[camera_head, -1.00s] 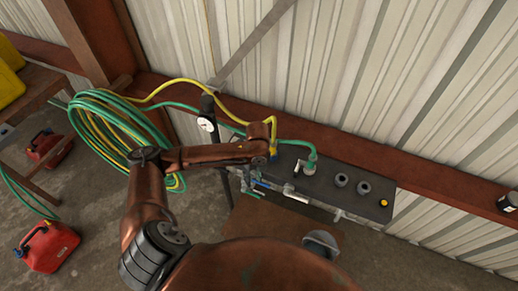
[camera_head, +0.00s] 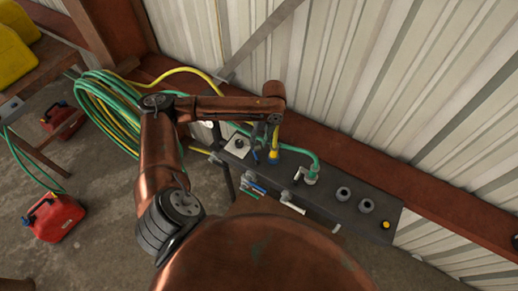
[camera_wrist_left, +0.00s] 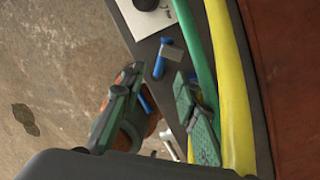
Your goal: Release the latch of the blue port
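The blue port (camera_head: 274,157) is on the dark panel, with a yellow hose in its blue collar. A small blue latch lever (camera_head: 254,154) shows just left of it. My left gripper (camera_head: 264,139) hangs over the panel beside the port, partly hidden by its wrist. In the left wrist view its two green-grey fingers (camera_wrist_left: 160,110) stand apart. A blue lever (camera_wrist_left: 159,66) with a grey block lies on the panel just beyond the fingers and looks apart from them. The yellow hose (camera_wrist_left: 235,100) runs right of the fingers. My right gripper is not in view.
The dark panel (camera_head: 335,210) also carries a white gauge plate (camera_head: 238,147), a green-hose port (camera_head: 310,177), two empty grey sockets and a yellow button (camera_head: 386,225). Several coloured valve levers stick out in front. A hose coil (camera_head: 100,105) hangs at left. Red beam and corrugated wall lie behind.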

